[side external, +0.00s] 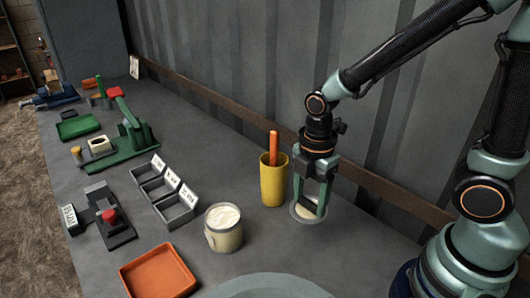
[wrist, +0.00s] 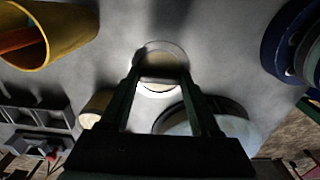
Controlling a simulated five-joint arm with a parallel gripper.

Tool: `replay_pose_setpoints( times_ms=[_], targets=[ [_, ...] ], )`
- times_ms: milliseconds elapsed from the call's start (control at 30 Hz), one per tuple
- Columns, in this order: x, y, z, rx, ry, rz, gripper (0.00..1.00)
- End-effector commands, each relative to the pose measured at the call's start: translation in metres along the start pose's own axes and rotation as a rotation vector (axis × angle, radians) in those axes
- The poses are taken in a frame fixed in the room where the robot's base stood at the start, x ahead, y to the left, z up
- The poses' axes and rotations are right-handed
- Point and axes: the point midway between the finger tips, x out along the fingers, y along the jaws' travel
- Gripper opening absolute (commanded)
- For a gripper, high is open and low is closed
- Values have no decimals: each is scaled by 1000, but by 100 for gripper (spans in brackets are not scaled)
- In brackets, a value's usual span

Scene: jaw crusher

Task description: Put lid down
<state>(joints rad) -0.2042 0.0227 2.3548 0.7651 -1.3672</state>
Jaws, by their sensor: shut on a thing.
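The lid (side external: 308,210) is a round, pale disc with a thin glassy-looking rim. My gripper (side external: 309,208) points straight down and is shut on the lid, low over the grey table to the right of the yellow cup. I cannot tell whether the lid touches the table. In the wrist view the lid (wrist: 161,62) shows beyond the fingertips (wrist: 160,80). An open jar (side external: 223,228) with creamy white contents stands upright to the left of the lid, apart from it.
A yellow cup (side external: 272,185) holding an orange stick stands close left of my gripper. Grey labelled bins (side external: 176,212), an orange tray (side external: 157,274), a scale (side external: 108,218) and a green press (side external: 130,145) lie left. A pale round disc (side external: 265,287) is at the front.

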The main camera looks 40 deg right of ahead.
Motion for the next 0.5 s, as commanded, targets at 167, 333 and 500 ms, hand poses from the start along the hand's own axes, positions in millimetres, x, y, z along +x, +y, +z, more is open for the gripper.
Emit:
replay_pose_setpoints(
  times_ms=[167, 333, 500],
  targets=[
    [39, -2, 0, 0, -2, -7, 11],
    [59, 0, 0, 0, -1, -3, 11],
    [67, 0, 0, 0, 0, -1, 11]
  ],
)
